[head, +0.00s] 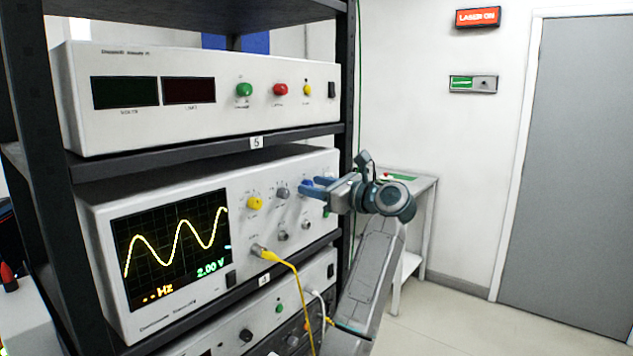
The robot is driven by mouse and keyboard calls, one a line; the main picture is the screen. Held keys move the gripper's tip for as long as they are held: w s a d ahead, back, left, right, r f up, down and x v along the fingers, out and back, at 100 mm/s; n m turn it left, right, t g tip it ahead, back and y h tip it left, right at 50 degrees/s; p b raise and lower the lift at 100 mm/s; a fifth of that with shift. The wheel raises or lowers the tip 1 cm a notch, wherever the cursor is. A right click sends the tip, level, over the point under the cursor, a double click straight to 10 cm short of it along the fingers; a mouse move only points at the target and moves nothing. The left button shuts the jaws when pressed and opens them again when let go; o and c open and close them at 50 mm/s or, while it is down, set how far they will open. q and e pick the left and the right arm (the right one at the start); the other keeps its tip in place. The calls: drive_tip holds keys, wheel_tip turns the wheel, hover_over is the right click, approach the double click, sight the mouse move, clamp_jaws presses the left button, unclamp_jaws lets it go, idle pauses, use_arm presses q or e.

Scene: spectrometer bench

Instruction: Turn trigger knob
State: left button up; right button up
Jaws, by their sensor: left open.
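The oscilloscope (100,255) sits on the middle shelf of the rack, its screen showing a yellow wave. Its panel has a yellow knob (254,203), a grey knob (282,193) and smaller grey fittings below. I cannot read the labels, so I cannot tell which one is the trigger knob. My left gripper (312,188) is open, with its blue fingers pointing left at the panel's upper right part. The fingers hide part of the panel there. I cannot tell whether they touch a knob or are around one. My right gripper is not in view.
A power supply (210,75) stands on the shelf above. A yellow cable (297,275) hangs from the oscilloscope's front, left of my arm. The black rack post (348,90) stands close behind my gripper. A small side table (425,200) and open floor lie to the right.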

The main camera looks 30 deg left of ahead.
use_arm(q)
clamp_jaws()
